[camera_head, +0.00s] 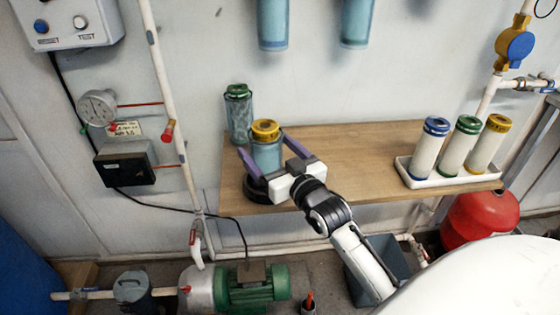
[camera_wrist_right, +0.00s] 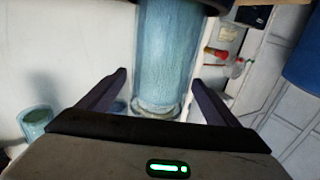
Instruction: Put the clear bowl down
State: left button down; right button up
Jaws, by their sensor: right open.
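A clear, blue-tinted bowl with a yellow ring (camera_head: 266,157) stands upright at the left end of the wooden shelf (camera_head: 330,160). My right gripper (camera_head: 262,152) is open, with its purple fingers on either side of this bowl. I cannot tell whether they touch it. A black round piece (camera_head: 256,190) lies low beside the bowl, partly hidden by the gripper. In the right wrist view, a light-blue clear cylinder (camera_wrist_right: 166,55) shows between or beyond the spread fingers (camera_wrist_right: 160,95); I cannot tell whether it is the same bowl. My left gripper is not in view.
A green-ringed clear bowl (camera_head: 238,117) stands close behind, to the left. A white tray (camera_head: 450,181) with three white cartridges is at the shelf's right end. Two blue clear housings (camera_head: 272,25) hang above. The shelf's middle is clear. A pipe (camera_head: 172,100) runs at left.

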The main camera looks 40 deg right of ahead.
jog(key=s+a, duration=0.1)
jog(key=s, duration=1)
jog(key=s+a+f+n+g+y, duration=0.1)
jog(key=s+a+f+g, duration=0.2)
jog(key=f, duration=0.7)
jog(key=s+a+f+n+g+y, duration=0.1)
jog(key=s+a+f+g+y, duration=0.1)
jog(key=s+a+f, duration=0.6)
jog(key=s+a+f+n+g+y, duration=0.1)
jog(key=s+a+f+g, duration=0.3)
jog(key=f, duration=0.8)
jog(key=s+a, duration=0.1)
jog(key=a, duration=0.1)
jog(key=shift+s+a+f+y, duration=0.15)
jog(key=shift+s+a+y, duration=0.05)
jog(key=shift+a+y, duration=0.1)
